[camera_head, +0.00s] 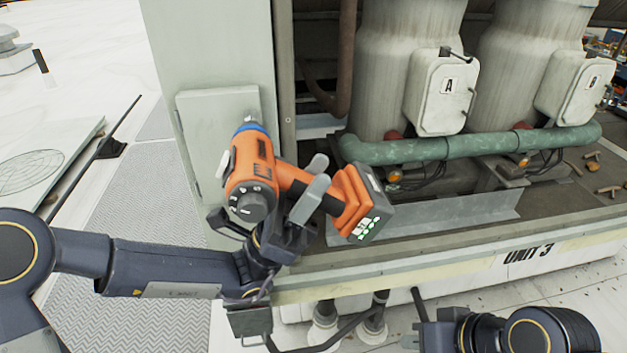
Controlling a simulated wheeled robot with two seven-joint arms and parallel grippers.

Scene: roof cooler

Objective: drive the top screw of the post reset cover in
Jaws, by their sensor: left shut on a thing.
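An orange and black power driver (265,172) is held by my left gripper (312,182), whose grey fingers are shut around its handle. The driver's battery end points to the lower right. Its blue-ringed nose points away from me, at the upper right part of a pale flat cover (215,105) on the grey-green post (210,45). The driver hides much of this cover. The top screw cannot be made out behind the nose, and I cannot tell whether the bit touches it. My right gripper (422,322) is only partly in view at the bottom edge, away from the post.
Right of the post stand two grey cylinders with white boxes marked A (440,92) and B (581,90). A green pipe (470,145) runs before them. Small loose fittings (592,157) lie on the deck at right.

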